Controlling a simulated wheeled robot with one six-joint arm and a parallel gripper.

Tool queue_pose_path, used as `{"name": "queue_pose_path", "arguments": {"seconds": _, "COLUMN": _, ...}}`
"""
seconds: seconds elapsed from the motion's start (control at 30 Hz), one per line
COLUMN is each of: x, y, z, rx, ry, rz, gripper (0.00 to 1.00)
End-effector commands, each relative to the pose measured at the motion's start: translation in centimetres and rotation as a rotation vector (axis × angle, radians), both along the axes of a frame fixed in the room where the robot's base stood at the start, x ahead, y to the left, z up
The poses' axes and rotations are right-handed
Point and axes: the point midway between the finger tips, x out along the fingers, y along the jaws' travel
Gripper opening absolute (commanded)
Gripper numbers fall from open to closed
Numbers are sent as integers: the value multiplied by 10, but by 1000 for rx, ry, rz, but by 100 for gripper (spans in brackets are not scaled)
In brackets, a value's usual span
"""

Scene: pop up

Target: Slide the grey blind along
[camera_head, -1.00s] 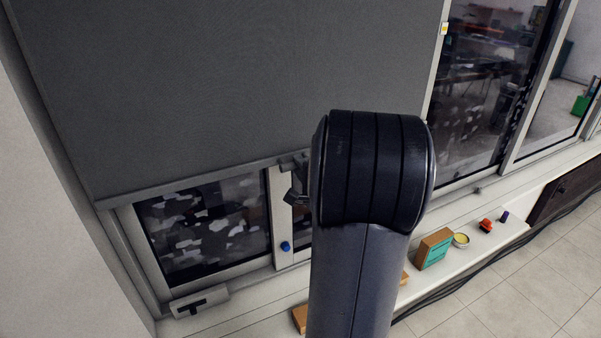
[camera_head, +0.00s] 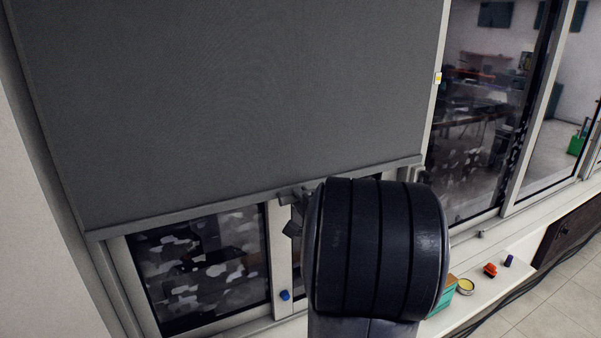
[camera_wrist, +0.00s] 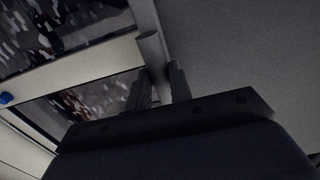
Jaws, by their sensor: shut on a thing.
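The grey blind (camera_head: 230,100) hangs over the window at the left and centre, with a bar (camera_head: 180,210) along its bottom edge. Window glass shows below the bar. My gripper (camera_head: 293,212) is at the bar near its middle, mostly hidden behind my arm. In the wrist view the blind (camera_wrist: 245,60) fills the right side, and its bar (camera_wrist: 152,48) runs down to the two fingers of my gripper (camera_wrist: 158,90), which are shut on it. The exact contact is dark and hard to see.
A blue knob (camera_head: 285,295) is on the window frame below the blind. On the white ledge at the right are a teal and brown box (camera_head: 441,296), a yellow-topped round tin (camera_head: 465,286), a red object (camera_head: 490,270) and a purple one (camera_head: 508,261).

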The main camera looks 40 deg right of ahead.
Motion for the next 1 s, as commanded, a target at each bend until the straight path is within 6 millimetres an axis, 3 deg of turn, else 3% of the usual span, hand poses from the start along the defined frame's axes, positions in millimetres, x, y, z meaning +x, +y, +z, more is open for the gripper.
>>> {"name": "queue_pose_path", "arguments": {"seconds": 1.0, "x": 0, "y": 0, "z": 75, "rx": -4, "ry": -6, "rz": 1, "gripper": 1}}
